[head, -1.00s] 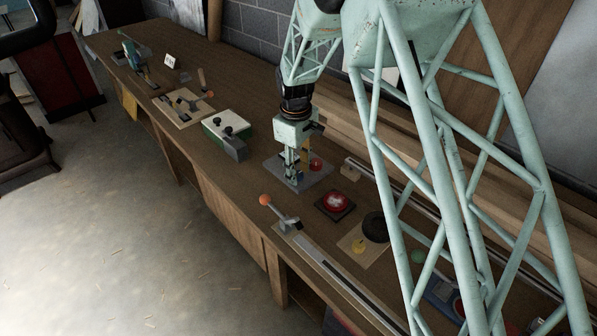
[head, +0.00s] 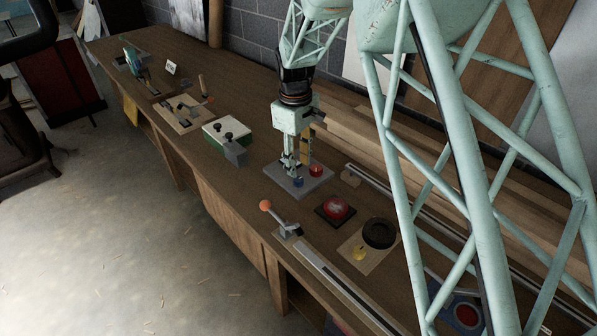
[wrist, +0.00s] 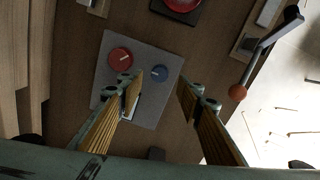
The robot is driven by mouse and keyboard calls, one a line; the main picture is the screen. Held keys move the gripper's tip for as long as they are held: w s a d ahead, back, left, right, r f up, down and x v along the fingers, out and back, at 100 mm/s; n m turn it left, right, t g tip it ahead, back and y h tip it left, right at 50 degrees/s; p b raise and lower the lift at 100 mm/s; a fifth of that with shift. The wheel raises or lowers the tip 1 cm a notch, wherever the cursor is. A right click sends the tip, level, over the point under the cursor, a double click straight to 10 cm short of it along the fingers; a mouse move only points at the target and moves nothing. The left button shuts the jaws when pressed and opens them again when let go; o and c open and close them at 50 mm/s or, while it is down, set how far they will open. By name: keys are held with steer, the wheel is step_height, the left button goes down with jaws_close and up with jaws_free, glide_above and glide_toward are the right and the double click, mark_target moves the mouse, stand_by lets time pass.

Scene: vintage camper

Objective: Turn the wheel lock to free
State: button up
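No part carries a label I can read as the wheel lock. My gripper (head: 290,163) is above the grey plate. The red knob (wrist: 121,59) is left of the fingers.
A red button on a dark base (head: 336,208) and a lever with an orange ball (head: 265,205) are near the plate. A green-and-white box (head: 218,130) stands to its left. Long rails (head: 345,290) run along the bench front. Stacked timber lies behind.

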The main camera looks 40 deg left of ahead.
mark_target(298, 181)
steer(key=shift+s+r, duration=0.15)
steer(key=shift+r, duration=2.6)
